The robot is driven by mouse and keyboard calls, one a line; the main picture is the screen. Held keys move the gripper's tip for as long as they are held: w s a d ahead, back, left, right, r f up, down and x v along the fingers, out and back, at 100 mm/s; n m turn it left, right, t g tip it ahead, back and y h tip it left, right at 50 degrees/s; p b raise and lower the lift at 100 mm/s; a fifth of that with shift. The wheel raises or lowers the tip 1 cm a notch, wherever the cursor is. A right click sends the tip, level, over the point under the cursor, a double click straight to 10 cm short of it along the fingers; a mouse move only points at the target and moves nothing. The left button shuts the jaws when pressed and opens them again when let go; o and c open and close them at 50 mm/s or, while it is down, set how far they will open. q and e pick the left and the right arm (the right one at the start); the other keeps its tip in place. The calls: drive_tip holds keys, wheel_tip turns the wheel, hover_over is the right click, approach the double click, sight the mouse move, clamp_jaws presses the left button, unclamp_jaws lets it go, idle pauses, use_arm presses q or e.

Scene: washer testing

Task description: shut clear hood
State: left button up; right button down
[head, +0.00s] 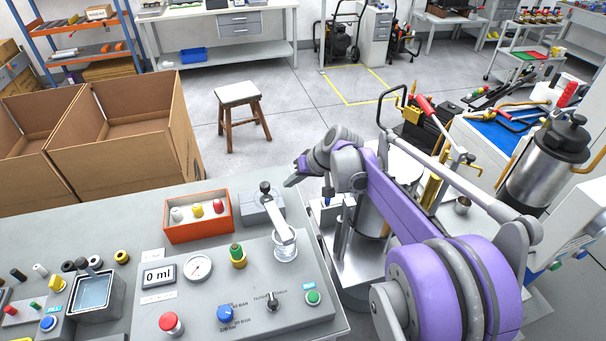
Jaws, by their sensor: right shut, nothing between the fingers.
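My right arm comes in from the right and reaches across the test rig. Its gripper (291,181) is shut and empty, pointing left, in front of the rig and above the right end of the grey bench. The rig (340,262) has a metallic base and a cylinder, largely hidden behind my purple arm. I cannot clearly make out the clear hood or its position; it may be part of the rig behind my arm. I cannot tell whether the gripper touches anything. My left gripper is not in view.
A grey control panel (198,312) with a gauge, knobs and a lever (281,227) lies on the bench. An orange box (199,229) with coloured parts stands behind it. Cardboard boxes (125,150) and a stool (239,95) stand beyond. A steel canister (548,165) is at right.

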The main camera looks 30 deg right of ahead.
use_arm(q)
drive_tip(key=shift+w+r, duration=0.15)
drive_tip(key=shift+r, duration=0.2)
use_arm(e)
drive_tip(key=shift+w+a+r, duration=0.1)
drive_tip(key=shift+w+a, duration=0.15)
drive_tip(key=shift+a, duration=0.6)
drive_tip(key=shift+w+a+r, duration=0.1)
drive_tip(key=shift+w+a, duration=0.15)
drive_tip(key=shift+a, duration=0.55)
drive_tip(key=shift+a, duration=0.1)
